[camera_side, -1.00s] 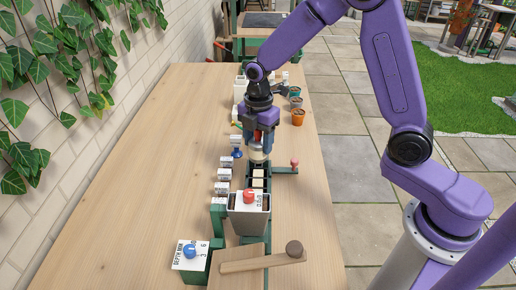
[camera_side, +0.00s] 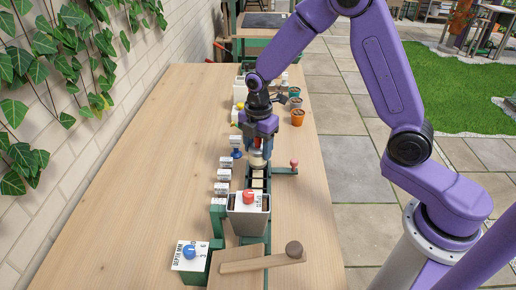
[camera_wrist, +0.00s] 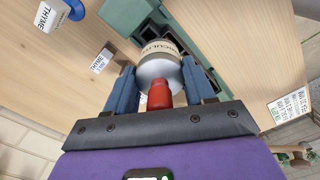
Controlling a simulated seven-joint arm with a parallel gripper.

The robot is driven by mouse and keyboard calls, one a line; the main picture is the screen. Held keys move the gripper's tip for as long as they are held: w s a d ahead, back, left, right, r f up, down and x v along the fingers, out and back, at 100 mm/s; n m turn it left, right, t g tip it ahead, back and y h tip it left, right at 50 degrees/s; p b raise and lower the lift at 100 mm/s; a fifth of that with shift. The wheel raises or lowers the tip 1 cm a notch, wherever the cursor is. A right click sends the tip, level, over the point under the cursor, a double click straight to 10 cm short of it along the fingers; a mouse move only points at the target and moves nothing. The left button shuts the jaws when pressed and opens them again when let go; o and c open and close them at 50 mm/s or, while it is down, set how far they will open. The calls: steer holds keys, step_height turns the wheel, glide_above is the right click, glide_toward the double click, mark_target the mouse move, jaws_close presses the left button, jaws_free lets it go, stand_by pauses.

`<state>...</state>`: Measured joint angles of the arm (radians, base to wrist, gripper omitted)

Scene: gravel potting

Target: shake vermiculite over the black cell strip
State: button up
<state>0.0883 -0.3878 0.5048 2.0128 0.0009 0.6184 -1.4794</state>
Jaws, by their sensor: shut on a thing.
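My gripper (camera_side: 260,143) is shut on the vermiculite shaker (camera_side: 257,159), a pale, labelled canister. In the wrist view the shaker (camera_wrist: 160,66) sits between my two blue fingers, with its silver body and red end toward the camera and its lettered band facing away. The shaker is above the far part of the black cell strip (camera_side: 257,175); the gap between them is hard to judge. The strip's near cells look pale; its far cells are hidden behind the shaker and gripper. Dark cells of the strip (camera_wrist: 179,38) show beside the shaker in the wrist view.
A grey bin with a red knob (camera_side: 248,197) stands at the strip's near end. A box with a blue knob (camera_side: 189,252) and a wooden paddle (camera_side: 262,262) are nearer. White tags (camera_side: 223,175) line the left side. The table's left side is clear.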

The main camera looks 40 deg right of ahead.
steer(key=shift+s+a, duration=0.75)
steer(key=shift+s, duration=0.05)
steer(key=shift+w+d, duration=0.85)
steer(key=shift+r, duration=0.1)
steer(key=shift+r, duration=2.45)
